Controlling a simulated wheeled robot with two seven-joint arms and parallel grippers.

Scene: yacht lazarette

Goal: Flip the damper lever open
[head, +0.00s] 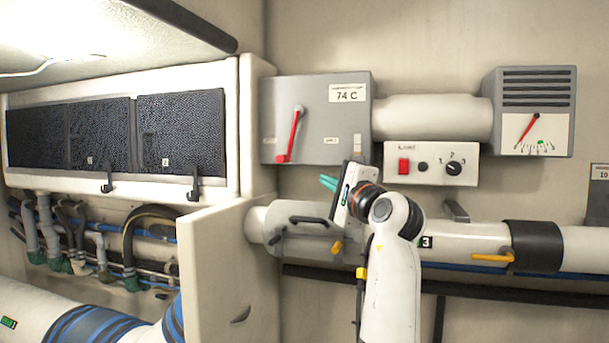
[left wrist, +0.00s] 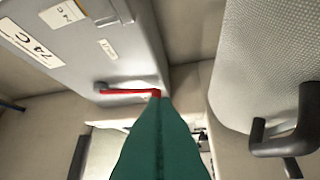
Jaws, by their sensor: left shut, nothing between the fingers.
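A red lever (head: 293,138) is mounted on the front of a grey box (head: 325,135) marked "74 C". It hangs almost straight down from its top pivot, with its foot slightly left. My left gripper (head: 327,182) has teal fingers, shut and empty, below and to the right of the lever's lower end. In the left wrist view, the red lever (left wrist: 130,92) runs from its grey pivot to the tip of the shut fingers (left wrist: 159,105). The fingertips overlap its end there; contact cannot be told. My right gripper is out of view.
A white duct (head: 430,117) joins the box to a vented gauge unit (head: 535,88). A switch panel (head: 431,163) hangs under the duct. A white pipe (head: 465,240) with yellow-handled fittings runs below. A white partition (head: 213,265) juts forward at left.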

